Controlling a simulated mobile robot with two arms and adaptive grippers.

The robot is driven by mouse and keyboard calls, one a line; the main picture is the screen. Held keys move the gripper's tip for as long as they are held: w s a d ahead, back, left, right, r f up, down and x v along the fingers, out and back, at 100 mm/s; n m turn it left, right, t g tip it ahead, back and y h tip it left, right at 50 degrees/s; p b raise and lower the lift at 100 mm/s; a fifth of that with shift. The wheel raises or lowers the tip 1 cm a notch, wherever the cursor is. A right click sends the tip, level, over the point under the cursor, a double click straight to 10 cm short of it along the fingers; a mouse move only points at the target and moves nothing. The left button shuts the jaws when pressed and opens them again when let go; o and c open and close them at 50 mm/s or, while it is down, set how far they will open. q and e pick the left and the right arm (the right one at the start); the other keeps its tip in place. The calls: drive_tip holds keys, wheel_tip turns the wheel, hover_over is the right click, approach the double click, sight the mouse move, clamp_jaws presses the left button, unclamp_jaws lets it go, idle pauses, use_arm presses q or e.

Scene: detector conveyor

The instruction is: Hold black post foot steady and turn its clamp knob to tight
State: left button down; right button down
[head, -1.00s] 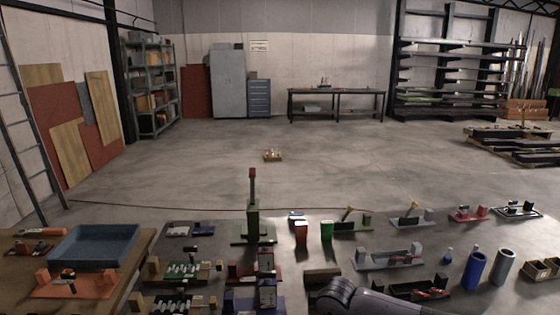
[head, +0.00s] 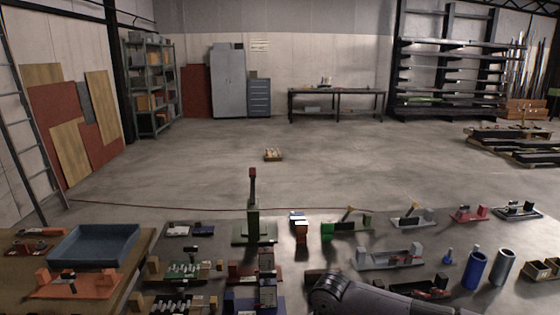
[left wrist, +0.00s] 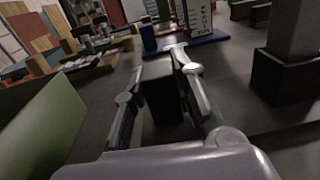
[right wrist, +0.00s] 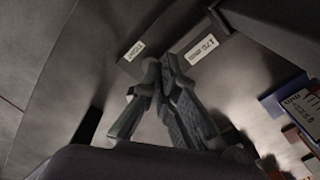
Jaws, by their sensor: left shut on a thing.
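My left gripper (left wrist: 160,75) is shut on a black block (left wrist: 160,98), which looks like the post foot and sits between its two fingers. My right gripper (right wrist: 160,70) has its fingertips close together, just below a dark bar (right wrist: 170,45). The bar carries a white label reading TIGHT (right wrist: 133,50) and another reading 170 mm (right wrist: 202,50). I cannot make out a clamp knob; it may be hidden by the right fingers. Neither gripper's fingers show in the head view, where part of my arm covers the bottom middle.
In the left wrist view, a green panel (left wrist: 40,125) stands at left and another dark block with a grey post (left wrist: 285,75) at right. The head view shows a blue tray (head: 95,243), blue cylinders (head: 474,268) and several fixtures.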

drive_tip(key=shift+a, duration=0.35)
drive_tip(key=shift+r, duration=0.15)
wheel_tip(320, 180, up, 6)
drive_tip(key=shift+s+f, duration=0.1)
idle(0.4)
drive_tip(key=shift+s+d+f, duration=0.25)
drive_tip(key=shift+s+f, duration=0.1)
drive_tip(key=shift+f, duration=0.65)
drive_tip(key=shift+s+d+f, duration=0.3)
drive_tip(key=shift+s+f, duration=0.05)
drive_tip(key=shift+f, duration=0.7)
drive_tip(key=shift+s+d+f, duration=0.25)
drive_tip(key=shift+s+f, duration=0.1)
drive_tip(key=shift+f, duration=0.65)
